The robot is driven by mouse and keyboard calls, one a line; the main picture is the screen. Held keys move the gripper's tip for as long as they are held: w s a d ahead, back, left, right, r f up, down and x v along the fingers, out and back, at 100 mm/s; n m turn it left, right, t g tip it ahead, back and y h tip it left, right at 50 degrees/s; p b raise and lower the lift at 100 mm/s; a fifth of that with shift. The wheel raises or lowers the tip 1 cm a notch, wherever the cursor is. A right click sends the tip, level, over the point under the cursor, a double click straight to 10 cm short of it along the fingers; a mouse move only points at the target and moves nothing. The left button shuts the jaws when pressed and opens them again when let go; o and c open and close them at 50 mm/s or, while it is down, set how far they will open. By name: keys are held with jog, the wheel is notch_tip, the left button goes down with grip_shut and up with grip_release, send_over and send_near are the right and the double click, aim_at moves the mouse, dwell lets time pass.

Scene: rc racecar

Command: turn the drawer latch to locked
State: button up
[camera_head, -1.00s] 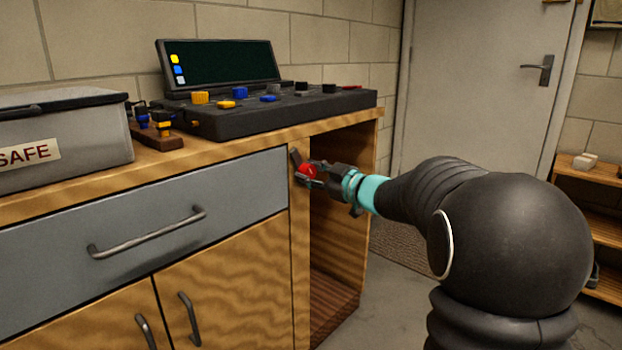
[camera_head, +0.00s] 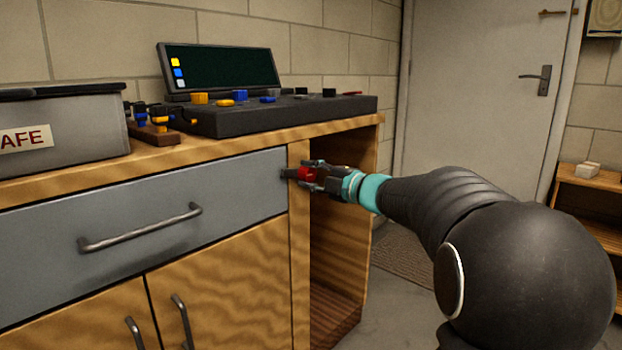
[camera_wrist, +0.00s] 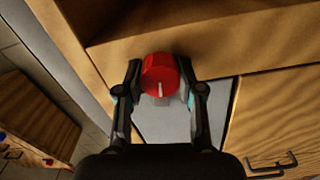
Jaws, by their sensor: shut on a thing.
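The drawer latch has a red knob (camera_head: 307,174) on the wooden post just right of the grey drawer (camera_head: 130,195). Its dark bar (camera_head: 289,174) points left, about level, and reaches over the drawer's right edge. The drawer looks closed. My gripper (camera_head: 310,175) is shut on the red knob. In the wrist view the knob (camera_wrist: 160,72) sits between the two fingers of my gripper (camera_wrist: 161,80), with a pale line on its face.
A black control console (camera_head: 280,112) with coloured knobs and a screen stands on the bench top. A grey box (camera_head: 75,150) marked SAFE, its label partly cut off, is at the left. An open compartment (camera_head: 338,240) lies right of the post. A door (camera_head: 480,110) stands behind.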

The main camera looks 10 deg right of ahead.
jog(key=shift+n, duration=1)
jog(key=o, duration=1.1)
jog(key=shift+o, duration=0.2)
jog(key=v, duration=1.2)
